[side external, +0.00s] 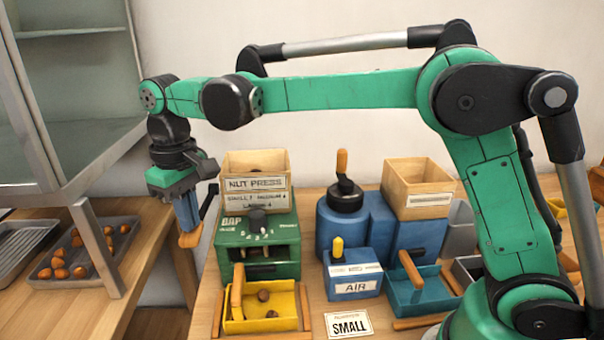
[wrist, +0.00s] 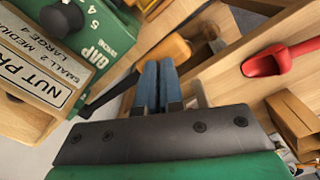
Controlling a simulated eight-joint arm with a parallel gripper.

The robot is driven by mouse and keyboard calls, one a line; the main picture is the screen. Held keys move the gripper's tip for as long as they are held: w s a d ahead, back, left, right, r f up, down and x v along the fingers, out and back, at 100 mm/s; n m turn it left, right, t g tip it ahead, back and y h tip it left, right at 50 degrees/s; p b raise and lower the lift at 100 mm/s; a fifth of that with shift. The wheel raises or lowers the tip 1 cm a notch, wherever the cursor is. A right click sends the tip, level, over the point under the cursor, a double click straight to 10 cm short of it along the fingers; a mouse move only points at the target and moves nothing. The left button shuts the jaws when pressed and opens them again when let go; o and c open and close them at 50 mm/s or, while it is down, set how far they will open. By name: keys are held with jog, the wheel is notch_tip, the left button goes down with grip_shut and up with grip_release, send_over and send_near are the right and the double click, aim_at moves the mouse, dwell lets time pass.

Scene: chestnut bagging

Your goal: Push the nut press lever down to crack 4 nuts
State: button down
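The green nut press (side external: 258,245) stands on the table under a wooden hopper labelled NUT PRESS (side external: 255,180). Its black dial (side external: 257,220) faces front; the exact setting is too small to read. A yellow tray (side external: 262,326) below the press holds a few brown nuts (side external: 263,295).
A blue AIR machine (side external: 352,275) and a blue tray (side external: 420,295) stand right of the press. A SMALL card (side external: 348,324) lies in front. A red scoop (wrist: 282,58) lies on the table. A metal tray of chestnuts (side external: 85,250) is at the left.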

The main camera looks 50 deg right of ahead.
aim_at(193, 242)
jog(key=shift+s+a+f, duration=0.1)
jog(key=shift+f, duration=1)
jog(key=shift+s+a+f, duration=0.15)
jog(key=shift+f, duration=1.05)
jog(key=r, duration=0.9)
jog(key=shift+w+d, duration=0.25)
jog(key=shift+d, duration=0.05)
jog(key=shift+f, duration=0.1)
